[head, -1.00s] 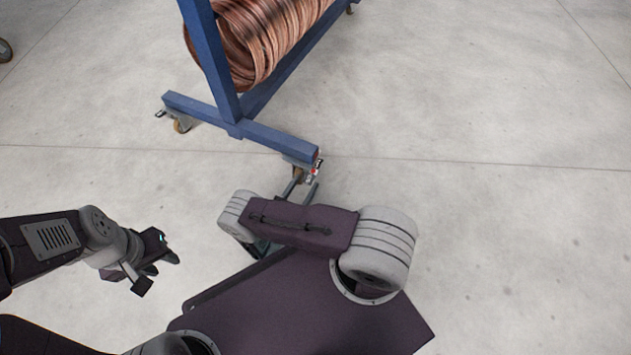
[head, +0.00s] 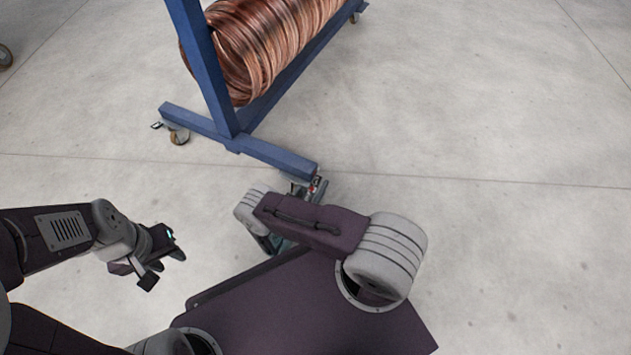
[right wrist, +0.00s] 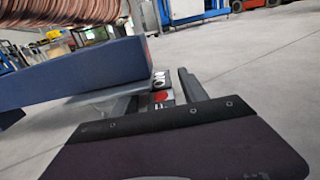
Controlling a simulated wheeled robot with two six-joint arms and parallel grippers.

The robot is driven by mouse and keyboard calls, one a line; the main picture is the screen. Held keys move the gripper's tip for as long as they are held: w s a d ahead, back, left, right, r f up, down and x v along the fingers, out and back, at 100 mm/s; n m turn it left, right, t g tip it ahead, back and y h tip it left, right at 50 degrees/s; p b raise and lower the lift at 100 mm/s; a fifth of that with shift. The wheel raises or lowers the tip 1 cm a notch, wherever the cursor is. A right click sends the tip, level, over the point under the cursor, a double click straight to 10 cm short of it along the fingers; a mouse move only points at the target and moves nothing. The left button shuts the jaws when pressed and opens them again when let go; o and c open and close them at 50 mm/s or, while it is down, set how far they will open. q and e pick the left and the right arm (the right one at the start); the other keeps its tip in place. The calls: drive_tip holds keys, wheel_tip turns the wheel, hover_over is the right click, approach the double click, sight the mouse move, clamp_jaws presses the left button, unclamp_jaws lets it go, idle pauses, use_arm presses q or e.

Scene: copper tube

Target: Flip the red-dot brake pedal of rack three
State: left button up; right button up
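The blue rack (head: 275,155) stands at the upper middle of the head view. At its near end a small brake pedal with red on it (head: 316,182) sits by a caster. In the right wrist view, the dark pedal with white letters (right wrist: 161,80) and a red dot (right wrist: 160,97) shows ahead. My right gripper (right wrist: 164,92) is open, its grey fingers on either side of the pedal; I cannot tell whether they touch it. In the head view my right forearm mostly hides it. My left gripper (head: 167,262) is open and empty above the floor at the left.
Copper tube coils (head: 265,45) hang on the rack. A caster (head: 179,137) stands under the rack's far-left foot. The floor (head: 500,130) to the right is clear. Another wheel (head: 5,56) shows at the left edge. Shelving and machines stand in the wrist view's background.

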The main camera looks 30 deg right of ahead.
clamp_jaws()
drive_tip(key=shift+r, duration=0.1)
drive_tip(key=g+y+p, duration=0.2)
drive_tip(key=y+p, duration=0.1)
drive_tip(key=p, duration=0.5)
drive_tip(key=shift+d, duration=0.1)
drive_tip(key=shift+f+g+y+p, duration=0.35)
drive_tip(key=shift+g+y+p, duration=0.3)
drive_tip(key=shift+p, duration=0.35)
drive_tip(key=shift+f+y, duration=0.2)
drive_tip(key=shift+y, duration=0.05)
